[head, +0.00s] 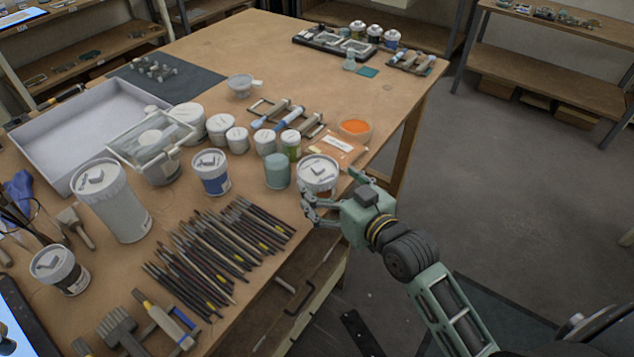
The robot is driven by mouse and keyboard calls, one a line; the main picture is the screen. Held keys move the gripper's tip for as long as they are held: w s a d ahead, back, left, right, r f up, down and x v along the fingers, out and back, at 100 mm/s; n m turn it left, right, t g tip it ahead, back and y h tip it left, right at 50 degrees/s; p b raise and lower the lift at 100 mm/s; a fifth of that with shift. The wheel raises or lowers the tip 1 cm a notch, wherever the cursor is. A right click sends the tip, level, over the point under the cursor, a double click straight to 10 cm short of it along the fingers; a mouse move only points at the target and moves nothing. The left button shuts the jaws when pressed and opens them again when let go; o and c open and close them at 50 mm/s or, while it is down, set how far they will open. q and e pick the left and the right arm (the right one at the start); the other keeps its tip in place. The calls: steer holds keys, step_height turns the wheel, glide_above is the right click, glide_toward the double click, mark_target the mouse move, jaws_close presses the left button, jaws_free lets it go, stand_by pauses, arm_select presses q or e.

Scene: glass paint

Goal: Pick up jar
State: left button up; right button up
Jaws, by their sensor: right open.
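Several jars stand on the wooden workbench. A jar with a white, dark-marked lid (318,171) stands at the bench's right edge, its lower part partly hidden by my gripper. My right gripper (331,192) is open at this jar, one finger at its near left side and the other near its right side. I cannot tell whether the fingers touch it. Other jars are a teal one (277,172), a blue-labelled one (211,178), a tall white one (118,210) and a dark-labelled one (66,275). My left gripper is not in view.
Many brushes (215,250) lie in front of the jars. An orange powder bowl (355,128) and small white pots (237,139) stand behind. A white tray (50,145) is at the left. Open floor (500,200) lies to the right.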

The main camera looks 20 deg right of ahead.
mark_target(325, 178)
steer(key=x, duration=0.1)
steer(key=p+x, duration=0.1)
steer(key=x, duration=0.3)
steer(key=shift+w+d+f+p, duration=0.1)
steer(key=shift+w+d+p, duration=0.1)
steer(key=shift+d+p, duration=0.15)
steer(key=shift+w+a+f, duration=0.15)
steer(key=shift+w, duration=0.1)
steer(key=shift+c, duration=0.3)
steer(key=shift+s, duration=0.1)
steer(key=c, duration=1.3)
